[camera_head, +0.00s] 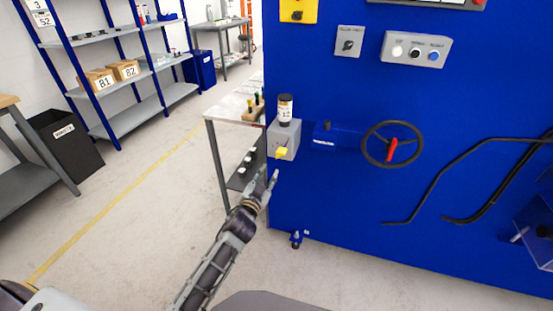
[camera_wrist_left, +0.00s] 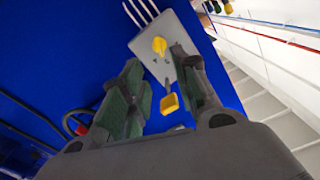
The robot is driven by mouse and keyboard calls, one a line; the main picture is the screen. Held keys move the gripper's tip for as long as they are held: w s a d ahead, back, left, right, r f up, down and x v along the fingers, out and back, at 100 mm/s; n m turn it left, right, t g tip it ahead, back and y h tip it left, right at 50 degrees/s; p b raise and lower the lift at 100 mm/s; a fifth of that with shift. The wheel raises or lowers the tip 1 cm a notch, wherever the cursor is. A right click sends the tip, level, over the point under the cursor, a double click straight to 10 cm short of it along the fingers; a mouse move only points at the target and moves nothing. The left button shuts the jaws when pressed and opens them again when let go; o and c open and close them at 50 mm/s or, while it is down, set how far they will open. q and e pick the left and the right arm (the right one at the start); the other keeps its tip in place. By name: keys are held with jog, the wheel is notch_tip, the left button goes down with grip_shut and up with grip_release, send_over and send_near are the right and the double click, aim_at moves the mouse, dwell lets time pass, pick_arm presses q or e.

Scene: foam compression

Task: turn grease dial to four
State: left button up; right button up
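A grey box (camera_head: 284,140) is mounted at the left edge of the blue panel, with a dark-lidded cylinder (camera_head: 285,110) on top. A yellow part (camera_head: 281,153) shows on its front. In the left wrist view the grey box (camera_wrist_left: 176,45) carries a yellow pointer knob (camera_wrist_left: 159,46), and a yellow block (camera_wrist_left: 169,103) sticks out on a stem. Its scale marks are too small to read. My left gripper (camera_head: 268,180) is just below and left of the box. Its fingers (camera_wrist_left: 157,62) are apart and empty, with the yellow parts seen between them. My right gripper is out of view.
A black handwheel (camera_head: 392,144) with a red handle is right of the box. A grey table (camera_head: 231,106) stands close behind to the left. Black hoses (camera_head: 450,165) hang at the right. The floor (camera_head: 150,210) at left is clear.

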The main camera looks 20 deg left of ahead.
pick_arm(q)
jog(key=w, duration=1)
jog(key=shift+w+d+b, duration=0.2)
jog(key=shift+w+b, duration=0.15)
dwell(0.4)
grip_shut()
